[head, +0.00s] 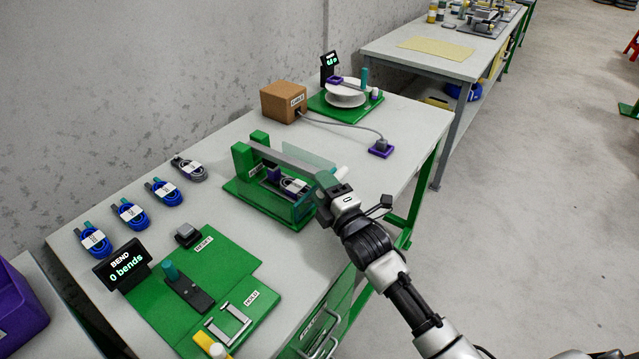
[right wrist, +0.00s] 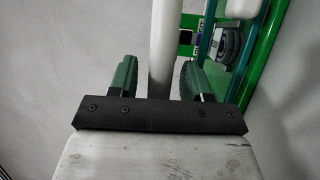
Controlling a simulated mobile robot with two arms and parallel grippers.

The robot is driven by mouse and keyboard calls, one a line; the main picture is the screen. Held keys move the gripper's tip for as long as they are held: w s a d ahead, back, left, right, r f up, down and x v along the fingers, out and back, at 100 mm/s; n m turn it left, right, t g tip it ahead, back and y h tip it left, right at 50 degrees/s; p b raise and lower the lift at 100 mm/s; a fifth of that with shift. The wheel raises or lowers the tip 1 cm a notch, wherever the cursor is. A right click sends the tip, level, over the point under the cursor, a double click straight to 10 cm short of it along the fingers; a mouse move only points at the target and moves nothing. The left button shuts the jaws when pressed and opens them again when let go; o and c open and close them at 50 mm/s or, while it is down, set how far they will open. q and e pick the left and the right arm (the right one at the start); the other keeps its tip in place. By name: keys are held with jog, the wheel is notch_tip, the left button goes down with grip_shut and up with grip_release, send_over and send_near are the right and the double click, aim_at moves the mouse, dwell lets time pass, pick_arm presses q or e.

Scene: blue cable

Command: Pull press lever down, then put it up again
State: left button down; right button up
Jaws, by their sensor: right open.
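The green press (head: 240,165) stands near the middle of the bench, with a long grey lever bar (head: 295,157) running across its top toward the right. The lever's white handle (head: 341,172) shows beside my right gripper (head: 326,182), which partly hides that end of the press. In the right wrist view the white handle (right wrist: 160,45) passes between the two green fingers of the gripper (right wrist: 157,78). The fingers are open, with a visible gap on each side of it. A coiled cable with a white label (head: 294,185) lies inside the press. My left gripper is out of view.
A spool station (head: 345,94), a cardboard box (head: 283,101) and a purple block (head: 381,149) stand behind the press. Several blue cable coils (head: 163,191) lie along the wall side. A green bending board (head: 205,262) with a display (head: 122,265) is in front.

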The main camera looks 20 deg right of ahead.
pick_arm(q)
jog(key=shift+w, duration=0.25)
pick_arm(e)
jog(key=shift+w+a+r, duration=0.1)
jog(key=shift+w+a, duration=0.05)
jog(key=shift+w, duration=0.45)
